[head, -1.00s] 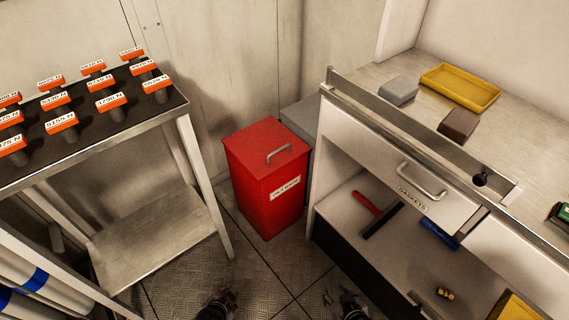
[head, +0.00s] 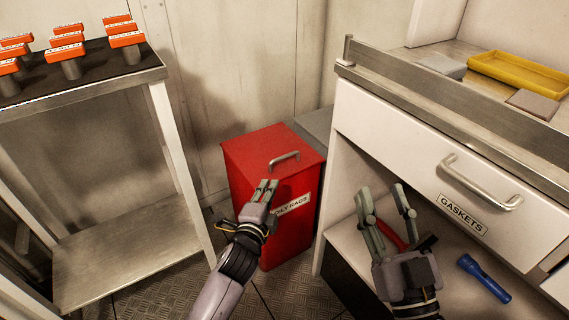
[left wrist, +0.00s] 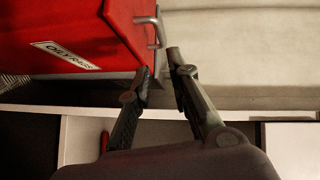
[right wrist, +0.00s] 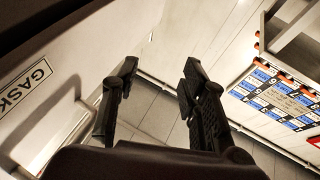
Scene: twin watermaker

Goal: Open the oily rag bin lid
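The red oily rag bin (head: 243,195) stands on the floor between the metal table and the white cabinet. Its lid (head: 255,147) is closed, with a grey bar handle (head: 284,159) on top. My left gripper (head: 267,185) is in front of the bin, below the handle in the head view, with its fingers a small gap apart and empty. In the left wrist view the handle (left wrist: 152,22) shows just beyond the fingertips, apparently not between them. My right gripper (head: 382,190) is open and empty, in front of the cabinet's open shelf.
The white cabinet with the gaskets drawer (head: 400,140) stands close on the bin's right. A metal table (head: 140,80) with orange-topped items is on the left. A blue flashlight (head: 484,278) and a partly hidden red-handled tool (head: 390,234) lie on the cabinet shelf.

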